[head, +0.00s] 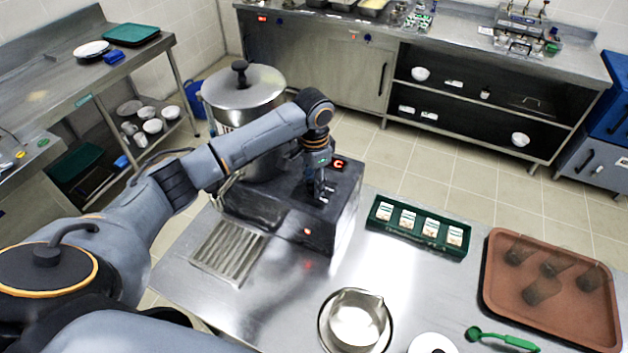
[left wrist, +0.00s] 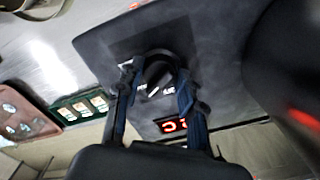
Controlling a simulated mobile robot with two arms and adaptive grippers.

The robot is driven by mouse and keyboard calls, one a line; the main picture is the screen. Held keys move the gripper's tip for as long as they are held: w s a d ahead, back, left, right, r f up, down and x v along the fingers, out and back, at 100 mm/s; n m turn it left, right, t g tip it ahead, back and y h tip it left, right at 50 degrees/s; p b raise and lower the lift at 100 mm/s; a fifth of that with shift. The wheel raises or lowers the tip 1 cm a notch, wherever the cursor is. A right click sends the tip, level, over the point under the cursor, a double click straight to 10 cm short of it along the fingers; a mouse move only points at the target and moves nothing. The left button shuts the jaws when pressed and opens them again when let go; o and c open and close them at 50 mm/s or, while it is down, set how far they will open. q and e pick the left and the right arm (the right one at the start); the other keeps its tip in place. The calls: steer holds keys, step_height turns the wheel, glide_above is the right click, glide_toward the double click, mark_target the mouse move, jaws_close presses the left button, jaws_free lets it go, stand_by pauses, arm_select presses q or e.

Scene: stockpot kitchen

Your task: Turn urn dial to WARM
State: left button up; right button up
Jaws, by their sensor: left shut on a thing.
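The urn is a steel pot (head: 240,100) with a lid, on a dark base box (head: 330,225). In the left wrist view, the black round dial (left wrist: 158,68) has a white pointer mark and small white lettering around it, too blurred to read. My left gripper (head: 322,190) reaches down onto the top of the base. In the left wrist view its fingers (left wrist: 157,88) are on either side of the dial, shut on it. A red lit display (left wrist: 172,126) is beside the dial. In the head view the gripper hides the dial. My right gripper is not in view.
On the steel table, a drip grate (head: 228,250) lies before the urn. A green box of white packets (head: 418,227), a brown tray with dark cups (head: 500,285), a steel bowl (head: 355,320) and a green scoop (head: 500,338) stand to the right.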

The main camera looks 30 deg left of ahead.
mark_target(313, 181)
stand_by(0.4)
arm_select(q)
steer(key=o, duration=1.2)
step_height(313, 181, up, 12)
steer(key=shift+r, duration=0.1)
steer(key=shift+f, duration=0.2)
